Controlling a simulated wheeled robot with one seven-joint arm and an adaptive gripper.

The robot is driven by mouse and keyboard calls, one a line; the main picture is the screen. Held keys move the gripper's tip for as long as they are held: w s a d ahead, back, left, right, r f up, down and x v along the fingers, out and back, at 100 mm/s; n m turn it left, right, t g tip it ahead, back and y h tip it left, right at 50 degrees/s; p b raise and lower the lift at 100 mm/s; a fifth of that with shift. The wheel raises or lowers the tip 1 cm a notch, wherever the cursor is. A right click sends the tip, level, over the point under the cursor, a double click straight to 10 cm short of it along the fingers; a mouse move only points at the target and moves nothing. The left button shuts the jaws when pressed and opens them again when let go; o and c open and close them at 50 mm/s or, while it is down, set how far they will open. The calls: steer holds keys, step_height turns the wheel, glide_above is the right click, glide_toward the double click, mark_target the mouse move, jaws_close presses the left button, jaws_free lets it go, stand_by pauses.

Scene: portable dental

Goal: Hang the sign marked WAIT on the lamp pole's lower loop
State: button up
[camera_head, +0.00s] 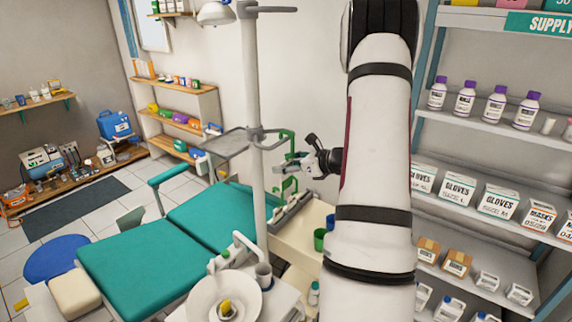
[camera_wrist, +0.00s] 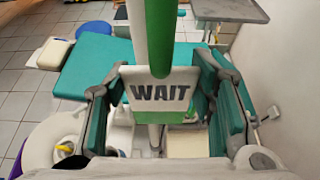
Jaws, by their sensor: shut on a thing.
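The white sign marked WAIT (camera_wrist: 160,92) is between my gripper's teal-padded fingers in the wrist view, upright, its lettering facing the camera. My gripper (camera_head: 297,163) is shut on it, just right of the white lamp pole (camera_head: 257,110). In the head view the sign is too small to make out. Green loop parts show at the pole's right side, an upper one (camera_head: 287,138) and a lower one (camera_head: 289,186). A green upright bar (camera_wrist: 161,38) meets the sign's top edge in the wrist view; I cannot tell whether it is hooked there.
A grey tray (camera_head: 226,143) juts left from the pole. A teal dental chair (camera_head: 140,262) lies below left, and a white basin (camera_head: 224,299) stands at the front. Stocked supply shelves (camera_head: 480,122) line the right. A cream cart top (camera_head: 300,240) is below my gripper.

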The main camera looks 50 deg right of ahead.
steer(key=o, duration=1.2)
